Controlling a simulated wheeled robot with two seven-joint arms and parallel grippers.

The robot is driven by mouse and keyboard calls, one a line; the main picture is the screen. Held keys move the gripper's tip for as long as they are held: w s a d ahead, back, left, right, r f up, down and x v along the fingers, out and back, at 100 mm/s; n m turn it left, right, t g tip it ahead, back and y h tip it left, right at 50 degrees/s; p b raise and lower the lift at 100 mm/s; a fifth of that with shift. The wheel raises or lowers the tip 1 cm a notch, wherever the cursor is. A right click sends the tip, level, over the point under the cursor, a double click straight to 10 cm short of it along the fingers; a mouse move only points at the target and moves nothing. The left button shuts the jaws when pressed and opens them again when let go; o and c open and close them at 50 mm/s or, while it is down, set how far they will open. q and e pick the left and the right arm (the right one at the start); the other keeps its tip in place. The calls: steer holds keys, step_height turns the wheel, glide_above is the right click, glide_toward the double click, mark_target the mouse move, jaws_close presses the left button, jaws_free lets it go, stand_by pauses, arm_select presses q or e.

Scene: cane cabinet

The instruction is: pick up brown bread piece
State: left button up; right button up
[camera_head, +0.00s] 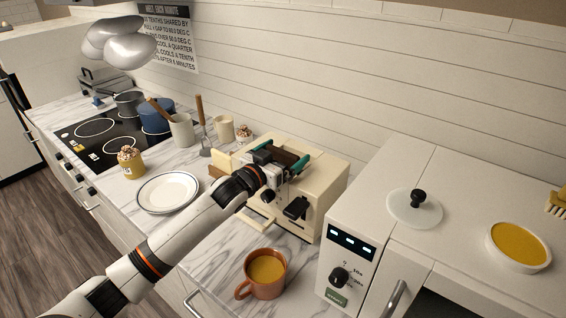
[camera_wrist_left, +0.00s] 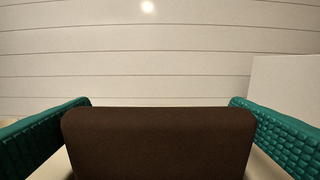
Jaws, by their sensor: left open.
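The brown bread piece (camera_head: 286,157) stands upright at the top of the cream toaster (camera_head: 325,190). In the left wrist view the bread (camera_wrist_left: 158,145) is a wide dark brown slab in the lower middle. My left gripper (camera_head: 282,160) is over the toaster, its green finger pads spread on either side of the bread. In the left wrist view my left gripper (camera_wrist_left: 160,130) is open, with narrow cream gaps between pads and bread low down. The bread's lower part is hidden. My right gripper is not in view.
A white microwave (camera_head: 365,215) stands right of the toaster. An orange-brown mug (camera_head: 264,288) is in front of it. A white plate (camera_head: 168,192), a cup with topping (camera_head: 130,168) and a utensil crock (camera_head: 181,132) are to the left. The white plank wall (camera_head: 330,75) is close behind.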

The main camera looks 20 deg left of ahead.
arm_select(q)
steer(key=c, duration=0.6)
